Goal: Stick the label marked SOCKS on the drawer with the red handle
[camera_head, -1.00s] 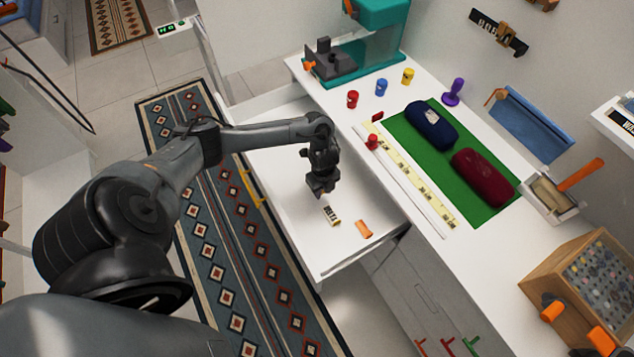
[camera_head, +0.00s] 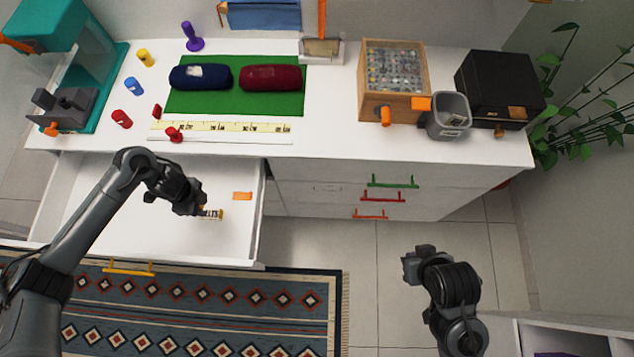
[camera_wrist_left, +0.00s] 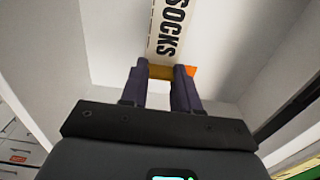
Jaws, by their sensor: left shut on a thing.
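In the left wrist view a pale label strip marked SOCKS (camera_wrist_left: 172,28) reaches up from between the fingertips of my left gripper (camera_wrist_left: 160,75). The gripper is shut on it. In the head view my left gripper (camera_head: 196,206) is low inside the open drawer (camera_head: 115,200). The red handle (camera_head: 390,196) is on the closed middle drawer front, between the green and orange handles. My right gripper (camera_head: 422,262) is over the floor, its jaws unclear.
An orange piece (camera_head: 242,196) lies in the open drawer, which has a yellow handle (camera_head: 130,269). Green (camera_head: 392,182) and orange (camera_head: 370,214) handles flank the red one. Floor before the closed drawers is clear.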

